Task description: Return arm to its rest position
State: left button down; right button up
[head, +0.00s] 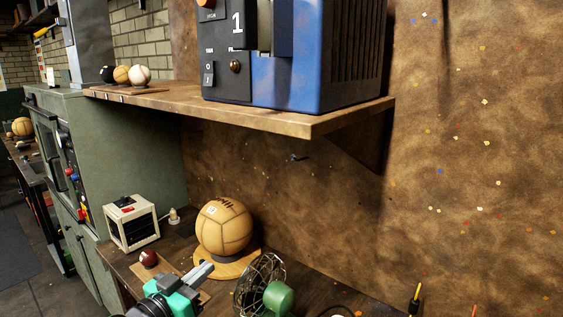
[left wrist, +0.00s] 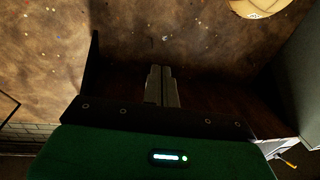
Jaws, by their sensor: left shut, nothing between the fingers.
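My left gripper (head: 203,270), teal and grey, is at the bottom of the head view. Its grey fingers are together with nothing between them. They point up and right, in front of the tan leather ball (head: 223,226) on its round wooden stand (head: 250,263). In the left wrist view the shut fingers (left wrist: 161,86) show in the middle, with part of a tan round thing (left wrist: 262,6) at the upper right edge, apart from them. A small dark red ball (head: 149,257) is left of the gripper on the bench. My right gripper is out of view.
A green wire-caged fan (head: 268,290) stands just right of the gripper. A cream box (head: 131,222) stands at the left. Above, a wooden shelf (head: 330,118) carries a blue machine (head: 325,55) and three small balls. A speckled brown wall (head: 480,170) closes the right side.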

pick_arm(q)
jog(key=s+a+f+n+g+y, duration=0.1)
jog(key=s+f+g+y, duration=0.2)
jog(key=s+f, duration=0.55)
jog(key=s+a+f+n+g+y, duration=0.1)
jog(key=s+f+g+y, duration=0.15)
jog(key=s+f, duration=0.65)
jog(key=s+a+f+n+g+y, duration=0.1)
jog(key=s+a+f+g+y, duration=0.25)
jog(key=s+f+g, duration=0.65)
jog(key=s+f+t, duration=0.1)
jog(key=s+f, duration=0.1)
jog(key=f, duration=1.5)
jog(key=s+f+t, duration=0.1)
jog(key=s+f, duration=0.2)
jog(key=f, duration=1.3)
jog(key=s+a+f, duration=0.2)
jog(key=s+f, duration=0.7)
jog(key=s+a+f+g, duration=0.1)
jog(key=s+a+f, duration=0.1)
jog(key=s+f, duration=0.7)
jog(key=shift+s+f, duration=0.2)
jog(key=shift+f, duration=0.05)
